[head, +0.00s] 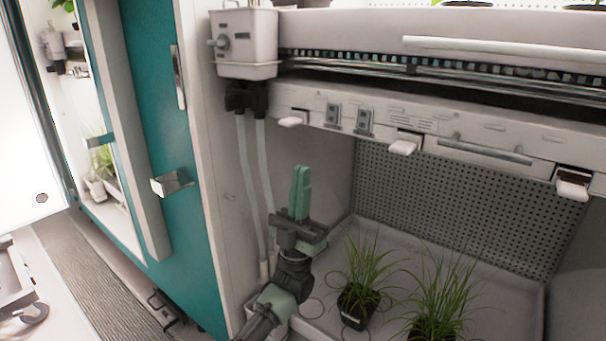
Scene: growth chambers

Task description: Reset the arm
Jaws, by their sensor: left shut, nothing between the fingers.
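My left gripper (300,192) comes up from the bottom of the head view, with its arm entering at lower left of centre. Its green fingers point upward and are shut together, with nothing between them. It is in front of the chamber's left inner wall, left of the potted plants. My right gripper is not in view.
Two grassy potted plants, one nearer the middle (359,300) and one to its right (440,300), stand on the white chamber tray (500,283). A white box (245,42) with hoses hangs above. A teal door (160,110) with a metal handle (172,182) is at left.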

